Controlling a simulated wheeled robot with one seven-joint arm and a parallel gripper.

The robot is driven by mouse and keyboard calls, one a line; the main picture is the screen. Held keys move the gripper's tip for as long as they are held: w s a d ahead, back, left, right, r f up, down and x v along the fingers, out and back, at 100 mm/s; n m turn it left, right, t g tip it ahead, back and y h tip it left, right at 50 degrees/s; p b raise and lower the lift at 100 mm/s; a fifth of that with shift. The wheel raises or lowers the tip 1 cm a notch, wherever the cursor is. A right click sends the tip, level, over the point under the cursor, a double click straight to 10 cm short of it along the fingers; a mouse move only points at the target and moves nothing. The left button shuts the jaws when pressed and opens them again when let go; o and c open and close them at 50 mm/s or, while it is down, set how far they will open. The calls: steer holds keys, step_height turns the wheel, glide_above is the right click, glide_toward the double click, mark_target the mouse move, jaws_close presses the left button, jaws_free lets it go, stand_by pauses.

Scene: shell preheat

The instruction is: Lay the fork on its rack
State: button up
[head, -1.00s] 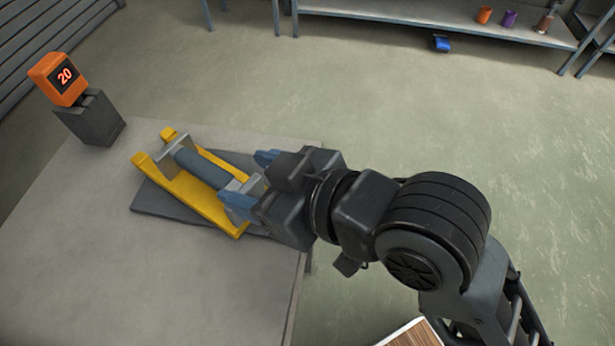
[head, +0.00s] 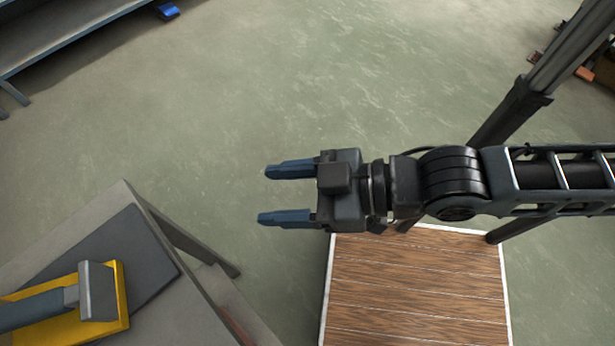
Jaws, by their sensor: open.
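My gripper (head: 264,195) is open and empty in the middle of the head view, its two blue fingers pointing left with only floor visible between them. A yellow rack (head: 122,310) with an upright grey end block (head: 98,291) lies at the lower left, cut off by the picture's edge. A blue-grey bar, seemingly the fork's handle (head: 35,311), lies along the rack and meets the grey block. Its far end is out of view. The gripper is well apart from both, up and to the right of them.
The rack lies on a dark mat (head: 120,250) on a grey table (head: 195,315), whose corner points toward the top. A wood-planked surface (head: 415,290) with a pale rim is below my arm. A dark post (head: 520,100) stands at the right. Open floor (head: 330,80) fills the middle.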

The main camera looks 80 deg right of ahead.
steer(key=s+d+r+h, duration=0.1)
steer(key=s+r, duration=0.1)
steer(key=s, duration=0.4)
steer(key=shift+s+m, duration=0.15)
steer(key=shift+m, duration=0.25)
steer(key=shift+c, duration=0.2)
